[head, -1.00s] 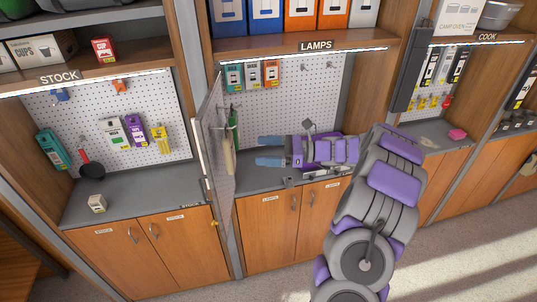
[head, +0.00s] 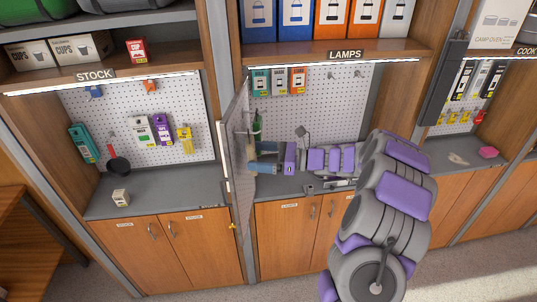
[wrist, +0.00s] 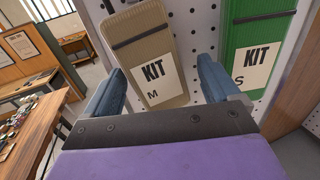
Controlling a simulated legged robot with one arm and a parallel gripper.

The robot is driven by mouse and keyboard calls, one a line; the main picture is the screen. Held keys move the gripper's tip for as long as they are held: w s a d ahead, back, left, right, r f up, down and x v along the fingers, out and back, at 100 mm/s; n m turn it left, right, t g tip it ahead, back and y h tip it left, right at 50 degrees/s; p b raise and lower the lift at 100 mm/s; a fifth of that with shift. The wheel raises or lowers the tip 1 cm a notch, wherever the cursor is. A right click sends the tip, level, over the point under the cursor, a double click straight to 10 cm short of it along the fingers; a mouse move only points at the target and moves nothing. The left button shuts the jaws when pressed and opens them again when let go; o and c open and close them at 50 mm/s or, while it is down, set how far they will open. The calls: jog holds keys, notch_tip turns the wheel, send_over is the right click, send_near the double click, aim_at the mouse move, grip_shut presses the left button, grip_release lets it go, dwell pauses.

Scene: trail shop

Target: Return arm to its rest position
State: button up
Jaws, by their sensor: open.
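My gripper (head: 263,159) is at the end of my arm, in front of the lamps bay, pointing left at an open perforated door panel (head: 240,165). Its two blue fingers are apart. In the wrist view my gripper (wrist: 164,80) has a tan kit labelled M (wrist: 150,50) showing between and beyond the fingers. I cannot tell whether they touch it. A green kit labelled S (wrist: 258,55) hangs to the right, partly behind the right finger. In the head view the tan kit is mostly hidden behind the gripper.
The lamps counter (head: 288,186) lies below my arm, with a small lamp stand (head: 302,134) behind it. A dark upright panel (head: 443,80) stands right of the bay.

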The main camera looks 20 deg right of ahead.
jog(key=a, duration=0.5)
jog(key=d, duration=0.5)
jog(key=shift+p, duration=0.4)
jog(key=a, duration=0.4)
jog(key=shift+a+r, duration=0.1)
jog(key=shift+r, duration=0.15)
jog(key=c, duration=0.4)
jog(key=shift+a, duration=0.3)
jog(key=shift+c, duration=0.6)
jog(key=shift+d, duration=0.1)
jog(key=shift+c, duration=0.8)
jog(key=d, duration=0.3)
jog(key=shift+s+d, duration=0.1)
jog(key=shift+d, duration=0.05)
jog(key=shift+c, duration=1)
jog(key=shift+a+r+p, duration=0.3)
jog(key=shift+a+p, duration=0.05)
jog(key=shift+a, duration=0.35)
jog(key=shift+a+r+p, duration=0.3)
jog(key=shift+a+p, duration=0.05)
jog(key=shift+a, duration=0.35)
jog(key=shift+d+f, duration=0.15)
jog(key=shift+d, duration=0.95)
jog(key=shift+s+d, duration=0.1)
jog(key=shift+d, duration=0.6)
jog(key=shift+s+a+p, duration=0.15)
jog(key=shift+a+p, duration=0.25)
jog(key=shift+a, duration=0.65)
jog(key=shift+p+v, duration=0.8)
jog(key=shift+v, duration=0.7)
